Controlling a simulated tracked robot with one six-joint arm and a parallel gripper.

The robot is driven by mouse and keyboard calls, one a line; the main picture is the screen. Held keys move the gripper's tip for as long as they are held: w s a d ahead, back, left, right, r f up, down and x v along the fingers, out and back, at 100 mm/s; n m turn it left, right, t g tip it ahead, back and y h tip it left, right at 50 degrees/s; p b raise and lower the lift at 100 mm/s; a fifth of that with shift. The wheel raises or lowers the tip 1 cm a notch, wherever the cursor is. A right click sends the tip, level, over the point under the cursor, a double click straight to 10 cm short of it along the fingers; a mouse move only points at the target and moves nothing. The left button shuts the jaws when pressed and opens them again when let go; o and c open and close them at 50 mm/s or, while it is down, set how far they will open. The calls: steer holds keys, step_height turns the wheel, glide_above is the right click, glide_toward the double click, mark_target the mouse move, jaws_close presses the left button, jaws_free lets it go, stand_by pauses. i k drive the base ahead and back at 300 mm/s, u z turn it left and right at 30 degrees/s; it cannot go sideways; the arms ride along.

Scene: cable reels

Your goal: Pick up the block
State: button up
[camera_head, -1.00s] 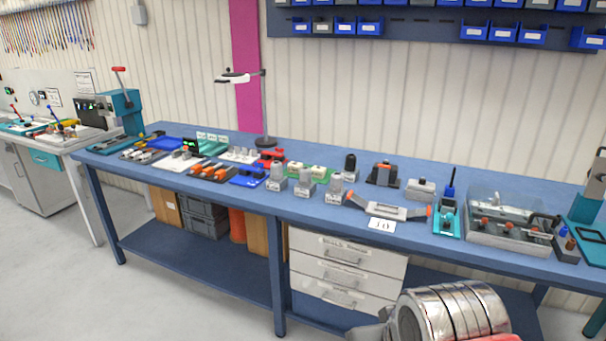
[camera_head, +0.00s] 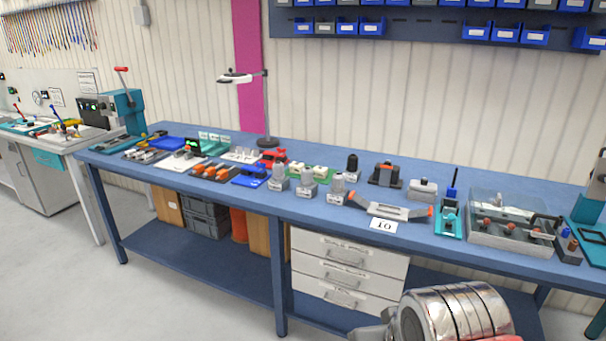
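Several block-like parts stand on the blue workbench (camera_head: 330,228), and I cannot tell which one is the block. Three small grey blocks with rounded tops stand near the middle: a left one (camera_head: 278,181), a middle one (camera_head: 306,187) and a right one (camera_head: 337,191). A wider grey block (camera_head: 422,191) stands further right. My silver arm (camera_head: 455,312) fills the bottom right, well in front of the bench and apart from everything on it. A grey pointed part beside it, which may be my gripper (camera_head: 372,331), is cut off by the frame edge; its fingers are not clear.
A white card marked 10 (camera_head: 383,226) sits at the bench's front edge, before a grey handled fixture (camera_head: 395,211). A clear-lidded box (camera_head: 512,225) stands right. White drawers (camera_head: 345,270) hang below. A lamp stand (camera_head: 267,110) rises behind. Floor at left is clear.

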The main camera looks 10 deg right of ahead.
mark_target(295, 168)
steer(key=u, duration=0.4)
steer(key=i, duration=0.75)
steer(key=u, duration=0.65)
steer(key=i, duration=2.1)
steer(key=z, duration=0.45)
